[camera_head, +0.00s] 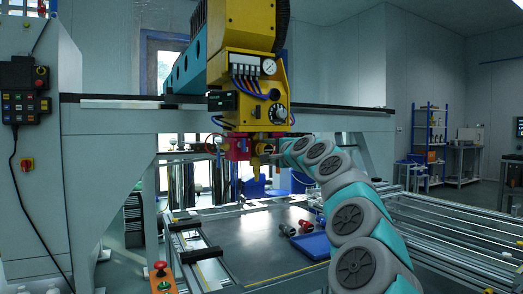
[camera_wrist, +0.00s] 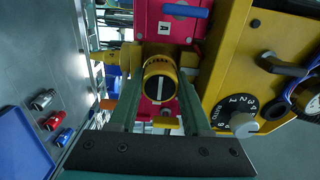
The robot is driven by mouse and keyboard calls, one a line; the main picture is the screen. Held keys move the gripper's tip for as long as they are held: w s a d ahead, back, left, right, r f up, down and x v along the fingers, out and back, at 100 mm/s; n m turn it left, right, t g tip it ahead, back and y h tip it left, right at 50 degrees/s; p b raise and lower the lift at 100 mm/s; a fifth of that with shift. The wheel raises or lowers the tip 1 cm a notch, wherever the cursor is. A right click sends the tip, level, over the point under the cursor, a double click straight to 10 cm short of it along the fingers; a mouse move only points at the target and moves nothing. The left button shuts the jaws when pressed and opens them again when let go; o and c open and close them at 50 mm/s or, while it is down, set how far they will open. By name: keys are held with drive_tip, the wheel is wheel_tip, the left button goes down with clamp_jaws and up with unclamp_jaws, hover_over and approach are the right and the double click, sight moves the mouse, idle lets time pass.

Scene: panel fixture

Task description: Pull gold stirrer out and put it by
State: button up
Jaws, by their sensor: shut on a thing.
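The gold stirrer (camera_wrist: 160,82) shows in the wrist view as a round gold-rimmed piece with a black face and a pale bar. It sits against the red holder (camera_wrist: 157,22) on the yellow machine head. My gripper (camera_wrist: 158,104) has its two green fingers on either side of it, shut on it. In the head view my gripper (camera_head: 271,150) reaches the machine head's lower end from the right. The red holder also shows there (camera_head: 237,148). The stirrer's far end is hidden, and I cannot tell how deep it sits.
The yellow machine head (camera_head: 250,80) hangs from a gantry, with a dial knob (camera_wrist: 236,118) close to the right finger. The table's middle is largely clear.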

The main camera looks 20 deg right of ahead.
sight(268, 150)
clamp_jaws()
drive_tip(key=shift+s+d+b, duration=0.1)
drive_tip(key=shift+s+b, duration=0.75)
drive_tip(key=shift+s, duration=1.9)
idle(0.8)
drive_tip(key=shift+s+b, duration=0.5)
drive_tip(key=shift+s, duration=1.85)
